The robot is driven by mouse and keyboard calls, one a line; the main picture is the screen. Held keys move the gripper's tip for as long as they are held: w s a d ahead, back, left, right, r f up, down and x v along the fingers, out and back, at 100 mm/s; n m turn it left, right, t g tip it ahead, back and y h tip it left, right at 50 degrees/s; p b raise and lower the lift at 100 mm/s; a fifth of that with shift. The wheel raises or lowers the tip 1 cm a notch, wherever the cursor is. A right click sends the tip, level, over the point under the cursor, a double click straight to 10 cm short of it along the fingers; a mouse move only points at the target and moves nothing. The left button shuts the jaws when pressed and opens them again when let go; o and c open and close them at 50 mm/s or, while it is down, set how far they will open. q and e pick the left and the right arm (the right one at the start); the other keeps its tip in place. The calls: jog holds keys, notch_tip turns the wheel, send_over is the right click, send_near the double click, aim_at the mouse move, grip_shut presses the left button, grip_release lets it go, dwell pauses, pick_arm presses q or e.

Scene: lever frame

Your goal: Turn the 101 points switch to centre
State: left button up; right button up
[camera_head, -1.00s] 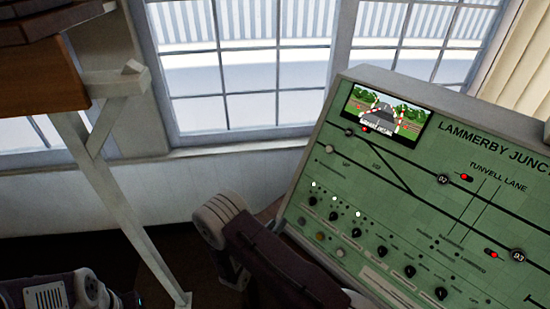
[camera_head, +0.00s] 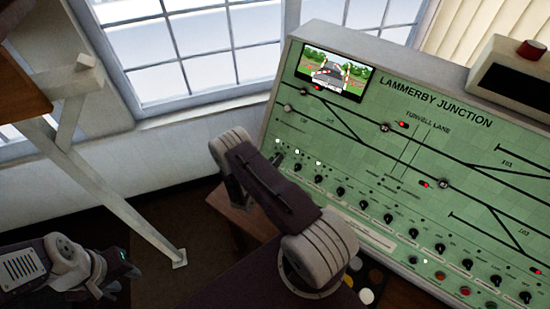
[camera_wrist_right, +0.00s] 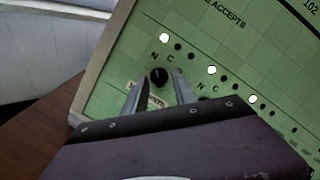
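The green panel (camera_head: 400,150) carries a row of black rotary switches, one of them (camera_head: 319,179) clear of my arm. In the right wrist view a black switch knob (camera_wrist_right: 159,76), marked N and C, is the leftmost in its row, under a lit white lamp. My right gripper (camera_wrist_right: 160,88) is open, with one finger on each side of this knob; I cannot tell whether they touch it. The label below is partly covered, and I cannot read its number or the knob's setting. My left gripper (camera_head: 118,268) is low at the left, far from the panel; its fingers are unclear.
A track diagram and a small picture screen (camera_head: 337,73) fill the panel's upper part. A white wooden support (camera_head: 95,185) stands at the left, before the window (camera_head: 215,55).

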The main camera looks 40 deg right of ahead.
jog(key=shift+w+d+f, duration=0.1)
jog(key=shift+w+d, duration=0.05)
jog(key=shift+d, duration=0.1)
jog(key=shift+w+a, duration=0.1)
jog(key=shift+w, duration=0.05)
grip_shut()
